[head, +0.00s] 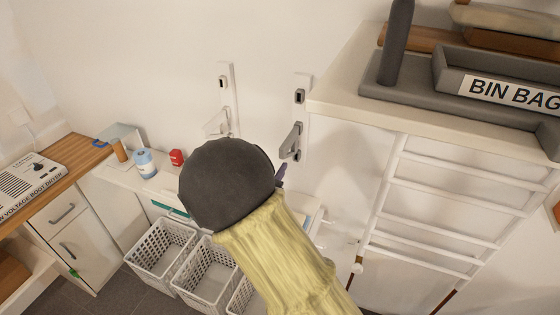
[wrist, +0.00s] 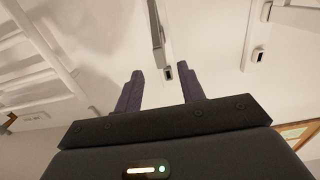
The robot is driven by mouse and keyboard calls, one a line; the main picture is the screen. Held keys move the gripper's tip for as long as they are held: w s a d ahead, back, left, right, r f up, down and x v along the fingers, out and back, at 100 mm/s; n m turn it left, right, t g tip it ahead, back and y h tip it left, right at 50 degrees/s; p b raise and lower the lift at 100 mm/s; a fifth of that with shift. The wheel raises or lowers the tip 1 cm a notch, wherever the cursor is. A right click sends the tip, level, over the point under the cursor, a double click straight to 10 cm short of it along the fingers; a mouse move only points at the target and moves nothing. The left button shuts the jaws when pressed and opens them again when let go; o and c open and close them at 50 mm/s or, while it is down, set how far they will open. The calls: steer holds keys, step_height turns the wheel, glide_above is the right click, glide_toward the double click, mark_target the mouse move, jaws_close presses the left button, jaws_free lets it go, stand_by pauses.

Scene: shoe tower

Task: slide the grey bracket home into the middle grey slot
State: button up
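The grey bracket (head: 291,143) sits on the right-hand white wall rail, below a small dark slot (head: 299,96). The wrist view shows the bracket (wrist: 156,28) as a long grey strip above the fingers, beside the rail. In the head view my forearm and dark wrist hide most of the gripper; only a bit of purple finger shows. I cannot tell which slot is the middle one.
A second rail (head: 226,95) with a slot and a white bracket (head: 216,123) stands to the left. White baskets (head: 162,252) stand below. A counter with a grey tray (head: 410,92) and a white ladder rack (head: 440,203) are at right.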

steer(key=b+v, duration=0.1)
steer(key=v, duration=0.7)
steer(key=shift+s+b, duration=0.25)
steer(key=shift+b, duration=0.1)
steer(key=shift+w, duration=0.1)
stand_by(0.6)
